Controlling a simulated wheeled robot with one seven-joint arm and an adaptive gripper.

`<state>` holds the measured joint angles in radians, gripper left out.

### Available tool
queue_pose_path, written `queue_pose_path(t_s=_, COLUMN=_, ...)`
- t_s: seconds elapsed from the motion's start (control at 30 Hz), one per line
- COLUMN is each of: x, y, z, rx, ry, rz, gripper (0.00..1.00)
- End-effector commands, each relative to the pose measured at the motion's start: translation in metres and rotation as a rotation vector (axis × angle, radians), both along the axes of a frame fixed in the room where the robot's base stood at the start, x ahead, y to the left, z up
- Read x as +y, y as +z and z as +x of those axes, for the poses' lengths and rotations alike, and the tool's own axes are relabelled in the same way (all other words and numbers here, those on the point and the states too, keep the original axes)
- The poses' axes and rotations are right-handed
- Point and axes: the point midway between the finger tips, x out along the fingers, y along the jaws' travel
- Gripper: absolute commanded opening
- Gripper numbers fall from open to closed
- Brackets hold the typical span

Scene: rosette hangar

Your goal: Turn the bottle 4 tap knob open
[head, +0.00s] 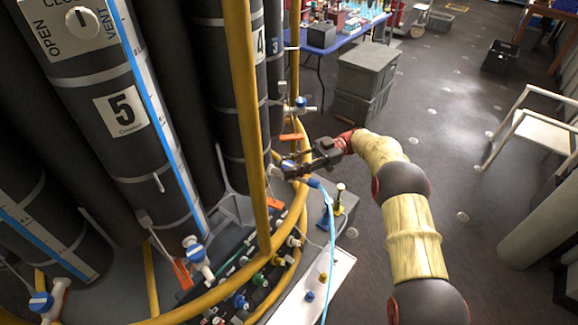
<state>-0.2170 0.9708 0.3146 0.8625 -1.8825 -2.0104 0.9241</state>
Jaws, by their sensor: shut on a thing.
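The tall dark bottle 4 (229,90) stands behind the yellow rail, its number label (259,43) partly hidden by a yellow post. Low in front of it is its tap, with a blue knob (288,164). My gripper (292,167) reaches in from the right and is shut on this knob. The fingers hide part of the knob and tap, and I cannot tell how far the knob is turned. A light blue hose (329,220) hangs down from beside the tap.
A curved yellow rail (215,293) runs around the bottles. Bottle 5 (125,112) stands left, with another blue-knobbed tap (195,252) below. A further tap (299,106) is behind my gripper.

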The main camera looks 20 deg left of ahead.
Motion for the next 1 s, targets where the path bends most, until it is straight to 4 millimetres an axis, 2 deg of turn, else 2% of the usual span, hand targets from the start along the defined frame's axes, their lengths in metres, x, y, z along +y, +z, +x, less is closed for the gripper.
queue_pose_path(t_s=0.3, x=0.0006, y=0.0003, z=-0.0002, rx=0.000, ry=0.000, rz=0.001, gripper=0.06)
queue_pose_path(t_s=0.33, x=0.0007, y=0.0004, z=-0.0001, rx=0.000, ry=0.000, rz=0.001, gripper=0.33)
queue_pose_path(t_s=0.63, x=0.0005, y=0.0004, z=-0.0001, rx=-0.001, ry=0.000, rz=0.001, gripper=0.50)
queue_pose_path(t_s=1.0, x=0.0004, y=0.0004, z=-0.0001, rx=-0.001, ry=0.000, rz=0.001, gripper=0.51)
